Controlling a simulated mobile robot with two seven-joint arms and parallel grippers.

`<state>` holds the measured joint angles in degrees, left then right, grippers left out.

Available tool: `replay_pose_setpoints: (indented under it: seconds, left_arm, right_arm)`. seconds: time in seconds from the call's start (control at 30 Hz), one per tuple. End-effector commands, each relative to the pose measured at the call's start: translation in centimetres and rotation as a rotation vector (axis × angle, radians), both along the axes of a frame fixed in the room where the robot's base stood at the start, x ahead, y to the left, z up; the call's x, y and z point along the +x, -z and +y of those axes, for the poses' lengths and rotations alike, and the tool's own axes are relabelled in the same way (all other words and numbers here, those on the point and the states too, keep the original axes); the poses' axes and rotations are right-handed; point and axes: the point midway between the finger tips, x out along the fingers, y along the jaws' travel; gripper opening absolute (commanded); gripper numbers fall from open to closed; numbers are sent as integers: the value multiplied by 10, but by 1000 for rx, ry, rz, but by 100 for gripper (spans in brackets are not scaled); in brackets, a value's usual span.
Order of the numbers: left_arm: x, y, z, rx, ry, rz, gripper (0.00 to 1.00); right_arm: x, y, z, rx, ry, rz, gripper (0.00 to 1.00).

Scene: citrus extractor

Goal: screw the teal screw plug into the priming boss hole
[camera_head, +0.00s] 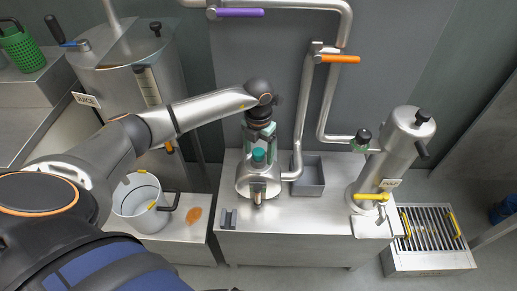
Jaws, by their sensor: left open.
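The teal screw plug (258,155) shows as a small round cap on top of the steel pump housing (246,183). It looks upright, at the place of the priming boss. The boss hole itself is hidden, so I cannot tell how deep the plug sits. My left gripper (258,143) points down right over the plug with its fingers apart. I cannot tell from this angle whether the fingertips touch the plug. My right gripper is not in view.
A grey open bin (308,186) stands right of the pump on the steel bench (290,240). A steel pipe rises close beside the gripper. A filter cylinder (398,150) with a yellow handle stands farther right. A white bucket (136,222) is at left.

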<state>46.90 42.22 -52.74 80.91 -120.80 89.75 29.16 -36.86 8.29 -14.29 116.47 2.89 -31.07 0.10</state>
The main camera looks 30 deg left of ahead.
Motion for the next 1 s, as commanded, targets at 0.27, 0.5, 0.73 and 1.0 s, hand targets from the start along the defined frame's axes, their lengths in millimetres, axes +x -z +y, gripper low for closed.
replay_pose_setpoints:
  seconds: [0.27, 0.5, 0.73, 1.0]
  left_arm:
    - [0, 0, 0, 0, 0, 0, 51]
    - [0, 0, 0, 0, 0, 0, 24]
    - [0, -1, 0, -1, 0, 0, 56]
    - [0, -1, 0, 0, 0, 0, 79]
  right_arm:
    - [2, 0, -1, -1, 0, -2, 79]
    - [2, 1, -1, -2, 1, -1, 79]
    - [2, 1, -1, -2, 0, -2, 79]
    - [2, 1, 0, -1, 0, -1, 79]
